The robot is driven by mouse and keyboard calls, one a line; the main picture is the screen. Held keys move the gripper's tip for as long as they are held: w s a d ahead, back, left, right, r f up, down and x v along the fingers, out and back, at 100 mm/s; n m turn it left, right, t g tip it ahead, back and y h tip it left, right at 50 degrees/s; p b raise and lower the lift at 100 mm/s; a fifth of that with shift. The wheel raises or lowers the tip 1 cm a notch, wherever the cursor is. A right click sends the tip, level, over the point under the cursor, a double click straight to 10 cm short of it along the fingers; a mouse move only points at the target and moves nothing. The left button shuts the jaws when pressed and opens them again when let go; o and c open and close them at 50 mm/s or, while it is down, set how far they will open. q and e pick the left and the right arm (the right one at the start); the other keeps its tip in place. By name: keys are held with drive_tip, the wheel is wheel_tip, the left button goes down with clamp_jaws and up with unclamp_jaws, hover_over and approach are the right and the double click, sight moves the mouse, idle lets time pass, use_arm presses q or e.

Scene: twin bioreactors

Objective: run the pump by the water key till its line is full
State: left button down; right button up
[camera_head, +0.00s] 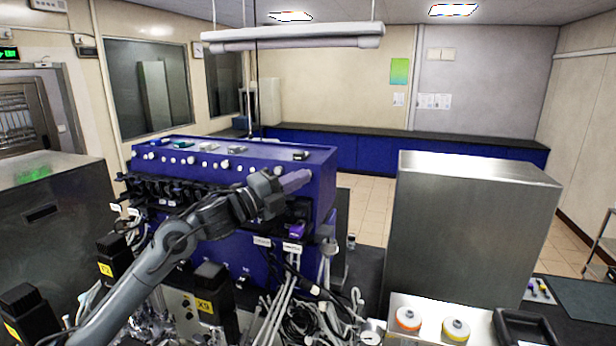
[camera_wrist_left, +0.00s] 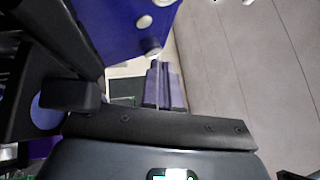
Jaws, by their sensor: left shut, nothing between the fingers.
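The blue bioreactor control cabinet (camera_head: 270,151) stands left of centre in the head view, with a row of dark pumps (camera_head: 168,190) along its front. I cannot tell which key is the water key, nor see whether the pump line is full. My left gripper (camera_head: 295,181) is shut and empty, in front of the cabinet's right part. My left forearm hides part of the pump row. In the left wrist view the shut purple-grey fingers (camera_wrist_left: 165,85) show just below a knob (camera_wrist_left: 151,46) on the blue cabinet; touching cannot be told. My right gripper is out of view.
White tubes (camera_head: 285,300) hang below the cabinet's right end. Dark motors with yellow labels (camera_head: 205,306) stand at the front left. A steel box (camera_head: 470,230) stands at right, with orange and yellow round items (camera_head: 408,318) on a light tray. Free floor shows behind.

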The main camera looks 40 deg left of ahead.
use_arm(q)
drive_tip(key=shift+s+d+r+b, duration=0.15)
drive_tip(key=shift+s+r+b, duration=0.15)
drive_tip(key=shift+s, duration=0.45)
drive_tip(key=shift+s+d+r+b, duration=0.1)
drive_tip(key=shift+s+r+b, duration=0.2)
drive_tip(key=shift+s, duration=0.4)
drive_tip(key=shift+s+d+r+b, duration=0.15)
drive_tip(key=shift+s+r+b, duration=0.15)
drive_tip(key=shift+s, duration=0.45)
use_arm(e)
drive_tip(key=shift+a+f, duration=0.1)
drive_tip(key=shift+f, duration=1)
use_arm(q)
drive_tip(key=shift+w+f, duration=0.1)
drive_tip(key=shift+w, duration=0.1)
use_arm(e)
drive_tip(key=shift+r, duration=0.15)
use_arm(q)
drive_tip(key=shift+w+a+f+p, duration=0.2)
drive_tip(key=shift+w+p, duration=0.15)
drive_tip(key=shift+w, duration=0.3)
drive_tip(key=shift+w+a+f+p, duration=0.2)
drive_tip(key=shift+w+p, duration=0.1)
drive_tip(key=shift+w, duration=0.35)
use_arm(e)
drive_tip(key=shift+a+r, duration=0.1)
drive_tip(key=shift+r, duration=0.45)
